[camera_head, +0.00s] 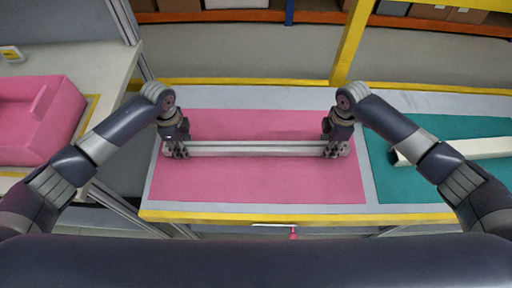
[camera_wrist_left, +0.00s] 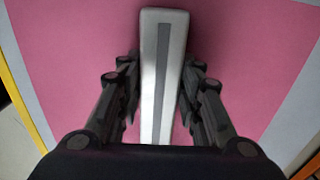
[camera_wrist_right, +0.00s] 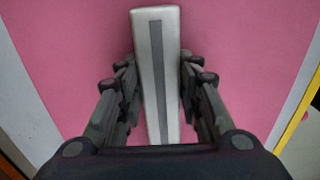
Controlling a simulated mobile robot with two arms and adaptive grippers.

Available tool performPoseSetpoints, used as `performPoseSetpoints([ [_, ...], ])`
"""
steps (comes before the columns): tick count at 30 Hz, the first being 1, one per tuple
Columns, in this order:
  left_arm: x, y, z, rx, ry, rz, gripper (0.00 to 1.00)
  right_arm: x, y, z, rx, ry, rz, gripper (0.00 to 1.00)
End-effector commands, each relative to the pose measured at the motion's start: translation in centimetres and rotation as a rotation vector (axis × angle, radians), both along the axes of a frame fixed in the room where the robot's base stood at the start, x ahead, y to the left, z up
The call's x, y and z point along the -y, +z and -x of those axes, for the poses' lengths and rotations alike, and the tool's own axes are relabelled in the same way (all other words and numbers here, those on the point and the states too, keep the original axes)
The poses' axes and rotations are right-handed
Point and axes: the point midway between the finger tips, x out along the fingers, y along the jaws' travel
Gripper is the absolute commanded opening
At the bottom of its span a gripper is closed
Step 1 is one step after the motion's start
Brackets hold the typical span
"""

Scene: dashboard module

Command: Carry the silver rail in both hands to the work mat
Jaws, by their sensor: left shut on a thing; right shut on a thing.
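The silver rail (camera_head: 250,148) is long and straight and lies left to right over the pink work mat (camera_head: 260,188) in the head view. My left gripper (camera_head: 180,152) is shut on the rail near its left end. My right gripper (camera_head: 335,151) is shut on it near its right end. In the left wrist view the rail (camera_wrist_left: 161,60) shows a grey groove and sits between the fingers. The right wrist view shows the rail (camera_wrist_right: 158,60) held the same way. I cannot tell whether the rail touches the mat.
A teal mat (camera_head: 400,185) with a pale bar (camera_head: 485,147) lies to the right. A pink bin (camera_head: 40,118) stands on a side table at the left. A yellow post (camera_head: 350,45) rises behind the table. The front of the pink mat is clear.

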Motion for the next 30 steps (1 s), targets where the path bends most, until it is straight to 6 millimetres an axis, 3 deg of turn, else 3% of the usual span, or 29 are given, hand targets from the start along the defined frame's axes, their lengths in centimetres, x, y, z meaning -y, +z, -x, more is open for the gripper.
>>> performPoseSetpoints([
  [8, 0.0, 0.6, -0.1, 0.002, 0.001, 0.001, 0.0, 0.0, 0.6, -0.1, 0.002, 0.0, -0.001, 0.0],
  [24, 0.0, 4.7, -0.1, 0.001, 0.001, 0.0, 0.0, 0.0, 4.7, -0.1, 0.002, -0.001, -0.001, 0.0],
  [30, 0.0, 5.1, -0.1, 0.001, 0.001, 0.0, 0.0, 0.0, 5.2, -0.1, 0.002, -0.001, -0.001, 0.0],
])
